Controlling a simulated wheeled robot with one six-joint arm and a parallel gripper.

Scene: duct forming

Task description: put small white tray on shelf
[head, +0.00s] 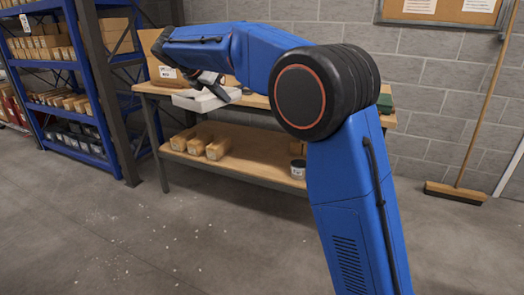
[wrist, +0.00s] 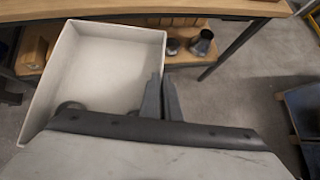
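The small white tray (wrist: 105,60) is empty and shows large in the wrist view. In the head view the tray (head: 203,100) is at about bench-top height at the bench's front left. My gripper (wrist: 162,98) has its two dark fingers close together on the tray's right wall; in the head view my gripper (head: 213,88) is partly hidden by my arm. The bench's lower shelf (head: 250,163) is wooden; the blue rack (head: 75,65) at the left also has shelves. Which shelf is meant is not shown.
Several tan boxes (head: 195,145) stand on the lower shelf's left part, and a dark can (head: 298,169) near its right. The bench top (wrist: 150,10) crosses the wrist view's upper edge. A broom (head: 455,190) leans at the right.

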